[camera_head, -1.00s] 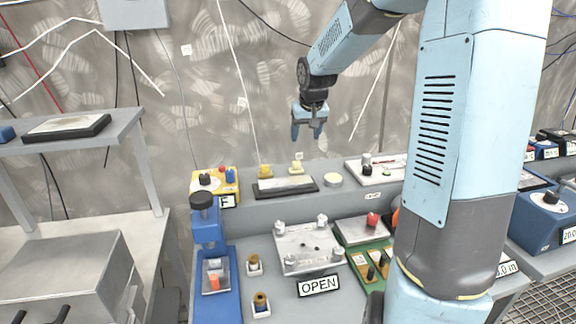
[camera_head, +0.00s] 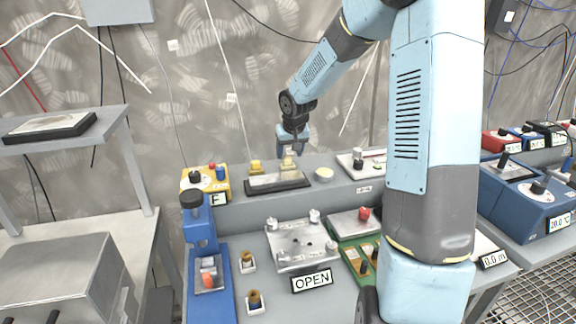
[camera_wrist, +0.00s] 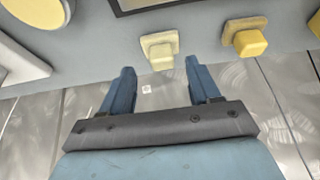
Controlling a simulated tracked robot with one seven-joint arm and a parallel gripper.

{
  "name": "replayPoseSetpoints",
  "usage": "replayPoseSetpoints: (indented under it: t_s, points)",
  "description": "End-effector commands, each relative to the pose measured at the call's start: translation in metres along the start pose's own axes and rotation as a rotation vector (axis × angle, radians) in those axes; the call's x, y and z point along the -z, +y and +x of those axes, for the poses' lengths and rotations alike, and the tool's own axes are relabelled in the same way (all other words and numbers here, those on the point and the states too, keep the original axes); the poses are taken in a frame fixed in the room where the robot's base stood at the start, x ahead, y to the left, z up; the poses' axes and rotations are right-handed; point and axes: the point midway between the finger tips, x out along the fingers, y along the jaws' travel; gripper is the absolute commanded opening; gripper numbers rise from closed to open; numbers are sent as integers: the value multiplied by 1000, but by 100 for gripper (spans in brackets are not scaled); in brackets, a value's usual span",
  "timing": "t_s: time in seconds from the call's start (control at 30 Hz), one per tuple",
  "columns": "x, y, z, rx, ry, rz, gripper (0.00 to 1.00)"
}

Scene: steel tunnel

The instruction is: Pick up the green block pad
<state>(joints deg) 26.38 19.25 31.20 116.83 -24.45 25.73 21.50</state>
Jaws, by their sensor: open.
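My gripper (camera_head: 291,142) is open and points down over the raised back ledge. In the wrist view its two blue fingertips (camera_wrist: 160,68) lie on either side of a pale yellow block on a pale square pad (camera_wrist: 157,40). This block also shows just below the gripper in the head view (camera_head: 289,161). The fingers do not visibly touch it. A stronger yellow block on a pad (camera_wrist: 245,38) stands beside it, also seen in the head view (camera_head: 255,168). Neither looks clearly green. I cannot make out a green block pad with certainty.
A dark-edged flat plate (camera_head: 278,184) lies in front of the blocks, with a cream disc (camera_head: 324,174) to its right. A yellow switch box (camera_head: 204,183) stands to the left. A green board (camera_head: 357,257) sits lower on the bench. The wall is close behind.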

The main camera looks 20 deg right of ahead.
Motion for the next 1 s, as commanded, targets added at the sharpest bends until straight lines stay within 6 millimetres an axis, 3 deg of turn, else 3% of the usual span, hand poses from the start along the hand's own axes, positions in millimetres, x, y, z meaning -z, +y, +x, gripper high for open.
replayPoseSetpoints:
  t_s: [0.2, 0.57, 1.0]
  points:
    - [-2, -4, 28, 1, -2, -1, 62]
    - [-1, -3, 34, 0, 0, 1, 62]
    - [-1, -2, 34, 0, 0, 1, 20]
